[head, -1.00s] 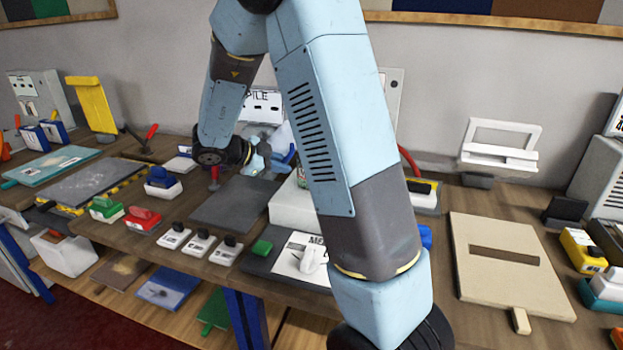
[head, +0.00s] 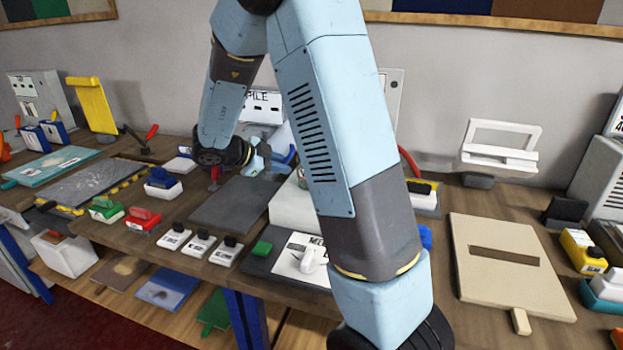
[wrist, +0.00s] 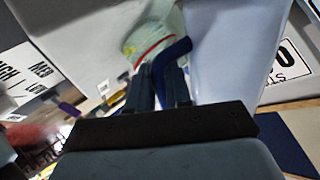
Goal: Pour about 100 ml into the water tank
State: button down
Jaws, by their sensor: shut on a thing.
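My gripper (wrist: 158,88) is shut on a blue handle (wrist: 174,50) in the wrist view. A pale, bluish-white vessel (wrist: 225,55), seemingly a jug, is beside the handle. In the head view my gripper (head: 262,160) is beyond the middle of the bench, with the blue handle (head: 290,153) just right of it. A pale cylinder with a red band (wrist: 148,40) is close beyond the fingers. I cannot tell whether it is part of the tank. My arm hides much of this area in the head view. The liquid level cannot be seen.
A white block (head: 293,212) stands partly behind my arm. A dark grey plate (head: 235,203) lies to its left. Several small labelled blocks sit along the front edge. A beige slotted board (head: 508,270) lies right, and a white frame (head: 500,145) stands behind it.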

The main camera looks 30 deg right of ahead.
dwell(0.7)
jog(key=shift+r+n+g+h+b, duration=0.2)
jog(key=shift+n+g+h+b, duration=0.15)
jog(key=shift+b, duration=0.3)
jog(key=shift+w+a+f+n+g+h+b, duration=0.1)
jog(key=shift+a+f+n+g+h+b, duration=0.15)
jog(key=shift+f, duration=0.4)
jog(key=shift+w+f+n+h+b, duration=0.1)
jog(key=shift+f+h+b, duration=0.2)
jog(key=shift+f, duration=0.3)
jog(key=n+h+b, duration=0.1)
jog(key=w+a+n+g+h+b, duration=0.1)
jog(key=n+h+b, duration=0.1)
jog(key=h+b, duration=0.1)
jog(key=shift+w+a+r, duration=0.15)
jog(key=shift+a+r, duration=0.05)
jog(key=shift+r, duration=0.15)
